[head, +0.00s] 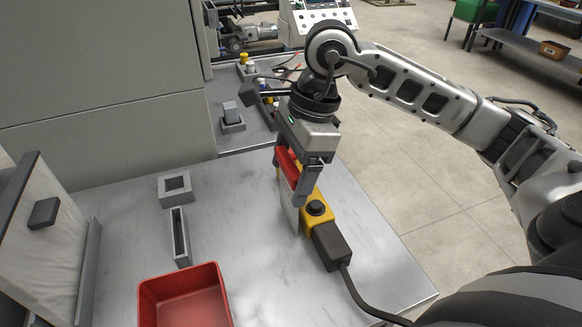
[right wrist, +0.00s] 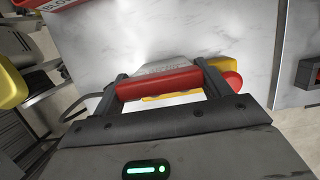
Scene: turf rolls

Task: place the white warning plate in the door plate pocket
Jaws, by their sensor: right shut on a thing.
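My right gripper (head: 298,180) is shut on a red bar at the top of the white warning plate (head: 291,208). The plate hangs upright below the fingers, beside a yellow box with a black knob (head: 315,208); I cannot tell whether they touch. In the right wrist view the red bar (right wrist: 158,85) lies between the two fingers, with small print on the plate just beyond it. A light door-like panel (head: 42,235) with a dark block (head: 43,212) stands at the far left. I cannot tell which part is the door plate pocket. My left gripper is not in view.
On the metal table stand a narrow grey slotted holder (head: 181,240), a square grey holder (head: 175,188) and a red bin (head: 188,296). A black connector (head: 331,246) trails a cable at right. A grey cabinet (head: 105,90) rises behind. The table between the slotted holder and the plate is clear.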

